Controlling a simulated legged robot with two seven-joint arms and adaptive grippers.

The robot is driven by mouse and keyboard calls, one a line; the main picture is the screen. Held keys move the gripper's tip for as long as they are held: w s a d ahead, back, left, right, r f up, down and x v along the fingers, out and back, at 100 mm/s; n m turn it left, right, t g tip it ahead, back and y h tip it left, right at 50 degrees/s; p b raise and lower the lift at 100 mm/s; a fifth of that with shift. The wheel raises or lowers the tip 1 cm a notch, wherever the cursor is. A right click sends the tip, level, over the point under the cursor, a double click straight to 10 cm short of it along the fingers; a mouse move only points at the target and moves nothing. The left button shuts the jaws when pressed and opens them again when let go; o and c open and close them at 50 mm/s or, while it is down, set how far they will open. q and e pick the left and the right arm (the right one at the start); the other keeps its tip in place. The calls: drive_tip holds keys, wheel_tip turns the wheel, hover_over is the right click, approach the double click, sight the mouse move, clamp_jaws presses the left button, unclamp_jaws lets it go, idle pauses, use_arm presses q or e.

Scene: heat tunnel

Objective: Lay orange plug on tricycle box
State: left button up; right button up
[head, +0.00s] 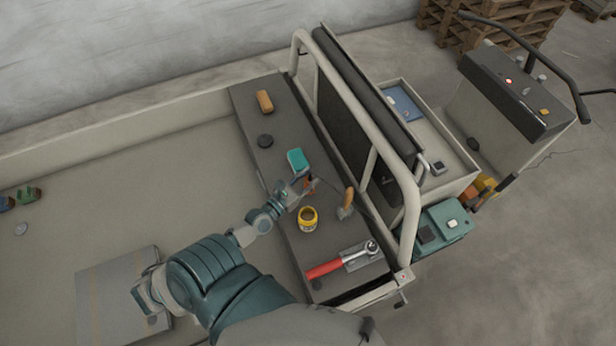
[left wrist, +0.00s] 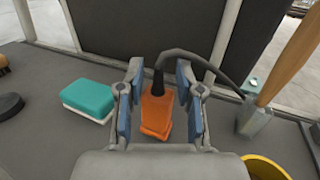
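The orange plug (left wrist: 156,112) with its black cable lies on the dark grey top (head: 260,190) of the tricycle box. It also shows in the head view (head: 307,184), partly covered by my gripper. My left gripper (head: 302,190) is low over the box top. In the left wrist view its two blue-padded fingers (left wrist: 157,102) stand on either side of the plug, with small gaps between pads and plug. The black cable runs from the plug's far end to the right. My right gripper is not in view.
A teal and white sponge (left wrist: 88,102), a yellow pot (head: 308,218), a wooden-handled tool (head: 348,200) and a red-handled wrench (head: 335,262) lie near. A brown brush (head: 264,100) and black disc (head: 265,141) lie farther back. A frame (head: 412,200) bounds the right side.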

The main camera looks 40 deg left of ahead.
use_arm(q)
drive_tip(key=shift+d, duration=0.2)
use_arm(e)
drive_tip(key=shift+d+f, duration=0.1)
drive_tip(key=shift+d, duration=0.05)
use_arm(q)
drive_tip(key=shift+s, duration=0.25)
drive_tip(key=s+a+b, duration=0.1)
drive_tip(key=s+b, duration=0.1)
drive_tip(key=s, duration=0.9)
drive_tip(key=shift+s, duration=0.25)
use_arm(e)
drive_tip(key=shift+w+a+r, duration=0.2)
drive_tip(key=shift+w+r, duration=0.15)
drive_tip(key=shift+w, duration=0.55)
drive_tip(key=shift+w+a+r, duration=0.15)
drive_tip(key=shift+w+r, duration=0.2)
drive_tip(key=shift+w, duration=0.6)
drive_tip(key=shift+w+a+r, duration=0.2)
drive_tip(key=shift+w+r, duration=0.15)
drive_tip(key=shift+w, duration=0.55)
use_arm(q)
drive_tip(key=shift+a+f, duration=0.1)
drive_tip(key=shift+a, duration=0.1)
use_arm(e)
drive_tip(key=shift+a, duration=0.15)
